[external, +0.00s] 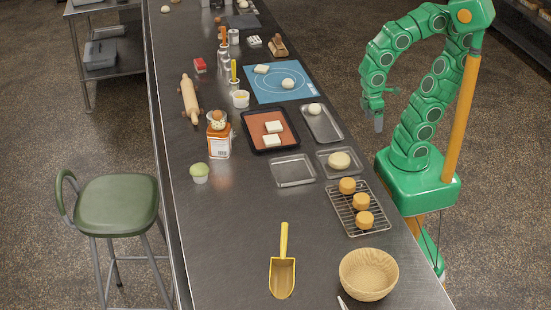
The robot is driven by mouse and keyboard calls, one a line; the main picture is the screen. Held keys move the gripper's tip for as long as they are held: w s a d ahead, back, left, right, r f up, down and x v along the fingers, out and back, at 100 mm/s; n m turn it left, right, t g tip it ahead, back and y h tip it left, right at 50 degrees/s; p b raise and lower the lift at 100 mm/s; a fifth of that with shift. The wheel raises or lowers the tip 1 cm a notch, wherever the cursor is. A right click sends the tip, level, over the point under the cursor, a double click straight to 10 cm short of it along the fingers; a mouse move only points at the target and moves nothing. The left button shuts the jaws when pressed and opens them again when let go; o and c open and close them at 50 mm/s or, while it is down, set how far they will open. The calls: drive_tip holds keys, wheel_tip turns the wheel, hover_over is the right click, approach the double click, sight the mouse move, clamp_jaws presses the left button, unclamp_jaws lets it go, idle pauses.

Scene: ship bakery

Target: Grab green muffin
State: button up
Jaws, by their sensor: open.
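The green muffin (199,172) sits upright on the dark metal counter, near its left edge. It has a pale green top and a light wrapper. My green arm stands at the right side of the counter. My gripper (378,122) hangs down beyond the counter's right edge, off to the right of the trays. It is open, with nothing seen in it, and it is far from the muffin.
An orange-labelled box (219,141) stands just behind the muffin. Between muffin and arm lie an empty tray (293,184), a baking tray (246,131) and a cooling rack (345,222) with orange cakes. A yellow scoop (283,272) and a bowl (369,291) are in front.

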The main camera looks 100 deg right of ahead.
drive_tip(key=w+d+t, duration=0.3)
drive_tip(key=w+t, duration=0.3)
drive_tip(key=w, duration=2.1)
drive_tip(key=t+y, duration=0.4)
drive_tip(key=t, duration=0.4)
hover_over(206, 167)
drive_tip(key=s+d, duration=0.2)
drive_tip(key=s, duration=0.2)
drive_tip(key=f, duration=0.2)
wheel_tip(206, 167, down, 7)
drive_tip(key=shift+d+f, duration=0.1)
drive_tip(key=shift+d, duration=0.05)
drive_tip(key=shift+w+f, duration=0.1)
drive_tip(key=shift+f, duration=0.2)
drive_tip(key=shift+x, duration=3.55)
drive_tip(key=shift+c, duration=0.5)
